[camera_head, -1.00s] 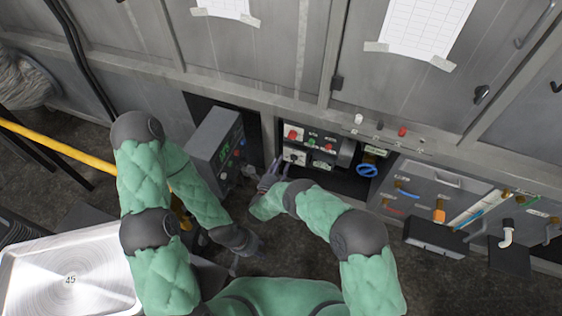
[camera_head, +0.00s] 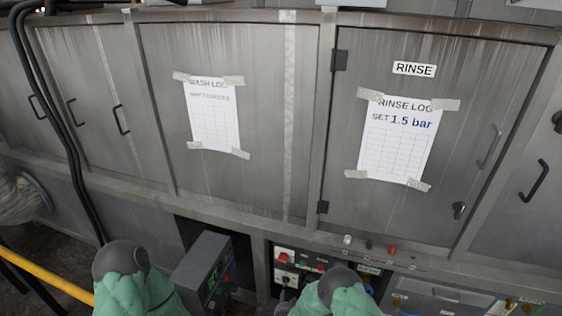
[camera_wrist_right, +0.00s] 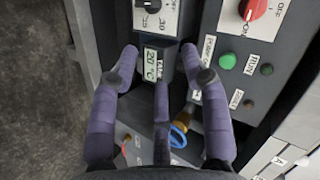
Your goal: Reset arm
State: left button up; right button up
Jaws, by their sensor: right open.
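My right gripper (camera_wrist_right: 159,52) shows in the right wrist view with its purple-grey fingers spread apart and nothing between them. It is in front of a control panel (camera_wrist_right: 225,35), over a small display (camera_wrist_right: 155,62) reading 20 °C. Whether the fingers touch the panel I cannot tell. In the head view my green right forearm hides most of that gripper, with a bit of the hand (camera_head: 284,298) showing by the panel (camera_head: 284,258). My left arm shows at the lower left, but its gripper is out of the picture.
Metal cabinet doors carry a wash log (camera_head: 212,118) and a rinse log (camera_head: 396,140). A yellow rail (camera_head: 45,275) runs at left.

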jog(key=s+d+r+n+g+y+p, duration=0.1)
jog(key=s+d+r+n+g, duration=0.1)
jog(key=s, duration=0.8)
jog(key=s+d+r+n+g+y+p, duration=0.1)
jog(key=s+n+g, duration=0.4)
jog(key=s, duration=0.5)
jog(key=s+d+r+n+g+y+p, duration=0.2)
jog(key=s+d+r+n+g, duration=0.1)
jog(key=s, duration=0.8)
notch_tip(320, 180, up, 2)
jog(key=shift+d+r+n+g+y, duration=0.1)
jog(key=shift+d+n+g+y, duration=0.25)
jog(key=shift+d+g, duration=0.4)
